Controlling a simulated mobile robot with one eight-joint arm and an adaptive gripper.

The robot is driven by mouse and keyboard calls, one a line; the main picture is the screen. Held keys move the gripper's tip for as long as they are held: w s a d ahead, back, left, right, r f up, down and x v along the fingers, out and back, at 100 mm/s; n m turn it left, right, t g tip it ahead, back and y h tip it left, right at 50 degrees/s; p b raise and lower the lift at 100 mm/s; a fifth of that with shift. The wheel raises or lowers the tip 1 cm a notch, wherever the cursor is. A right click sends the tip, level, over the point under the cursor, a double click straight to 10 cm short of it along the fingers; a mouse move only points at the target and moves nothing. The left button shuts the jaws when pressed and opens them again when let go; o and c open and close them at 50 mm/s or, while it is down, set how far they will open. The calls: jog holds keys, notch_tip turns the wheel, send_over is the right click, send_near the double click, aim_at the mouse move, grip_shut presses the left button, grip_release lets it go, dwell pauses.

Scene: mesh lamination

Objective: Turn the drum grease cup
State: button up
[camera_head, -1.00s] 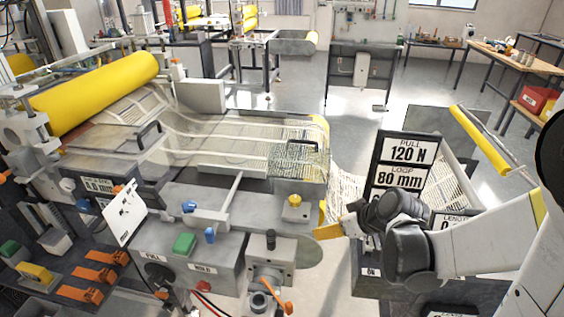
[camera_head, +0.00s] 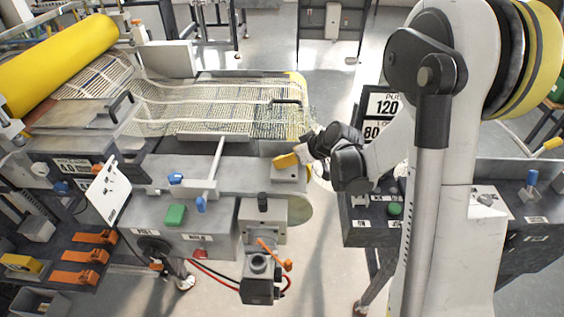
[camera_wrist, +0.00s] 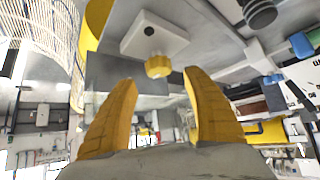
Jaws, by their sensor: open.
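The grease cup appears to be the small yellow faceted knob (camera_wrist: 158,66) on a pale square block (camera_wrist: 150,38) in the wrist view. It lies just beyond and between the fingertips, with no visible contact. My gripper (camera_wrist: 160,88) is open, its two yellow fingers spread and empty. In the head view my gripper (camera_head: 286,160) is over the grey block (camera_head: 289,174) at the right end of the machine's front ledge. There the yellow finger covers the knob.
The mesh bed (camera_head: 225,105) and its yellow-edged drum end lie just behind my gripper. An upright handle bar (camera_head: 215,160) and blue knobs stand left on the ledge. An orange-handled valve (camera_head: 268,250) hangs in front. A sign panel (camera_head: 380,105) stands close right.

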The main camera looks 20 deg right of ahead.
aim_at(284, 172)
jog(key=shift+b+x, duration=0.5)
jog(key=shift+x, duration=1.75)
jog(key=shift+s, duration=0.1)
jog(key=c, duration=1.2)
jog(key=shift+f, duration=0.1)
jog(key=m+t+h+b, duration=0.1)
jog(key=m+h, duration=0.1)
jog(key=m, duration=0.1)
jog(key=shift+m+h, duration=0.4)
jog(key=m+h+b, duration=0.1)
jog(key=m+h, duration=0.2)
jog(key=m, duration=0.1)
jog(key=shift+m+h+b, duration=0.3)
jog(key=shift+m, duration=0.1)
